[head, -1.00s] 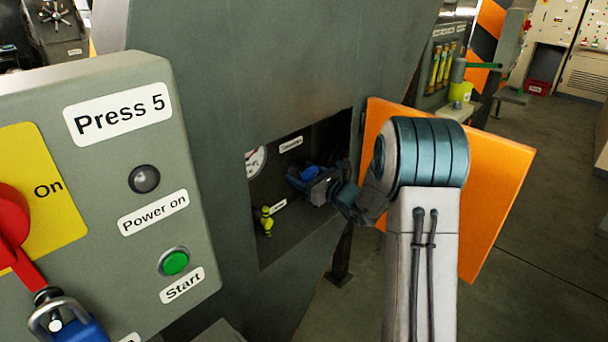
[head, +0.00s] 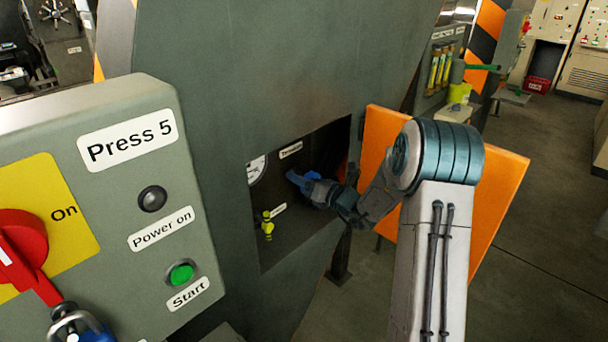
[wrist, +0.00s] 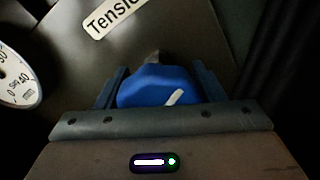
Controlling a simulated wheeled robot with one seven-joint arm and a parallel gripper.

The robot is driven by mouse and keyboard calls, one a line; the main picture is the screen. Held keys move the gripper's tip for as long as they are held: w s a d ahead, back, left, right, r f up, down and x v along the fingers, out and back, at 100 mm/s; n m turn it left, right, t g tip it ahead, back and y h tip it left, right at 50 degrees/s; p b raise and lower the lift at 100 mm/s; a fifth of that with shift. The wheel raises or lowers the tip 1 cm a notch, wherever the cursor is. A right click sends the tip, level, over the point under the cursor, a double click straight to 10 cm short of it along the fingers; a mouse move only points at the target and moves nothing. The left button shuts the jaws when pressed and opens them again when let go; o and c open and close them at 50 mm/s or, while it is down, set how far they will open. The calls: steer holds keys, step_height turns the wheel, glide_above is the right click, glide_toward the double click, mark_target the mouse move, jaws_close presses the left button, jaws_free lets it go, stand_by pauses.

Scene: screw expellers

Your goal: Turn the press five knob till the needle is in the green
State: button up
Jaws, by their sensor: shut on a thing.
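The blue knob (wrist: 160,86), with a white pointer mark, sits between the two fingers of my gripper (wrist: 163,88) in the wrist view. My gripper is shut on it. In the head view the knob (head: 300,180) is inside the recess of press five, with my gripper (head: 312,186) reaching in from the right. The white gauge (head: 257,169) is left of the knob. In the wrist view only part of the gauge (wrist: 15,85) shows at the left edge; I cannot make out the needle or any green band.
A grey panel labelled Press 5 (head: 130,146) stands at the left, with a red switch (head: 25,245) and a green start button (head: 181,273). A small yellow valve (head: 267,226) is low in the recess. An orange door (head: 500,200) stands open behind my arm.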

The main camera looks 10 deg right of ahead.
steer(key=shift+m+p, duration=0.65)
steer(key=shift+m, duration=0.45)
steer(key=o, duration=1)
steer(key=shift+d, duration=0.1)
steer(key=b+v, duration=0.1)
steer(key=v, duration=1.2)
steer(key=shift+s+d+b, duration=0.25)
steer(key=shift+s+b, duration=0.05)
